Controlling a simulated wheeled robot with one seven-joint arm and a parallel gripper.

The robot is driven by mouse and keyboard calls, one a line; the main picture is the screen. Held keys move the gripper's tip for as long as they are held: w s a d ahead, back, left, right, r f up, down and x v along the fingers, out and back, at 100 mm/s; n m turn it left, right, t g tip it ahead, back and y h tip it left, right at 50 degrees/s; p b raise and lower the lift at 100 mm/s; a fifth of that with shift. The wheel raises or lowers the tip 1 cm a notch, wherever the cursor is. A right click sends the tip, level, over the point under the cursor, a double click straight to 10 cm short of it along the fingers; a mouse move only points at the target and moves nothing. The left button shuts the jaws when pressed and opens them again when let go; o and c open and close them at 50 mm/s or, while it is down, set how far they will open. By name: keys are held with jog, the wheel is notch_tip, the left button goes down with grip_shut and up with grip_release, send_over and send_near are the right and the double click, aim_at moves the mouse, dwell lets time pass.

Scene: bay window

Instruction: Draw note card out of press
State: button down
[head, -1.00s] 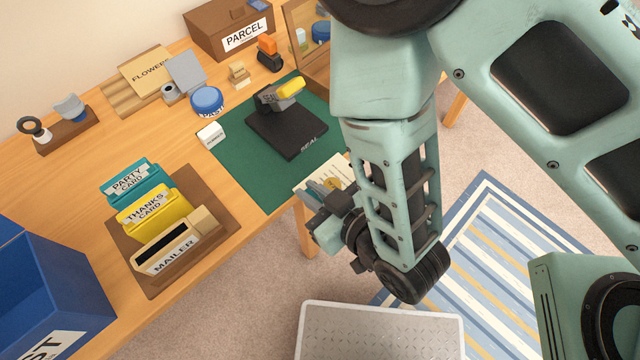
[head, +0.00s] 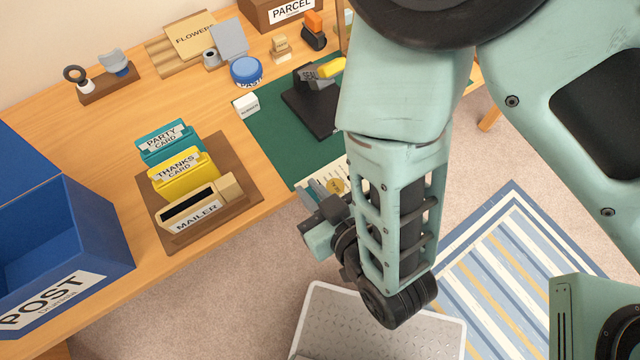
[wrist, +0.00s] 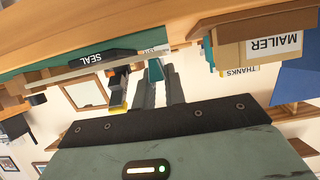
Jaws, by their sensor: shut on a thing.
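My gripper (head: 323,197) is shut on the cream note card (head: 334,171) by its near edge, in the head view. The card has print and a round gold seal on it. It shows just over the front edge of the green mat, apart from the black press, and my arm hides part of it. The press (head: 307,112), with its yellow handle, stands on the mat (head: 275,140) behind the card. In the wrist view, my gripper's fingers (wrist: 158,75) are close together, and the press base marked SEAL (wrist: 92,60) is left of them.
A brown rack (head: 240,180) holds the teal party card, yellow thanks card and mailer at the table's front left. The open blue post box (head: 110,235) is farther left.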

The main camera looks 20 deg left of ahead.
jog(key=shift+s+r+p, duration=0.1)
jog(key=shift+r+p, duration=2.05)
jog(key=shift+r, duration=0.9)
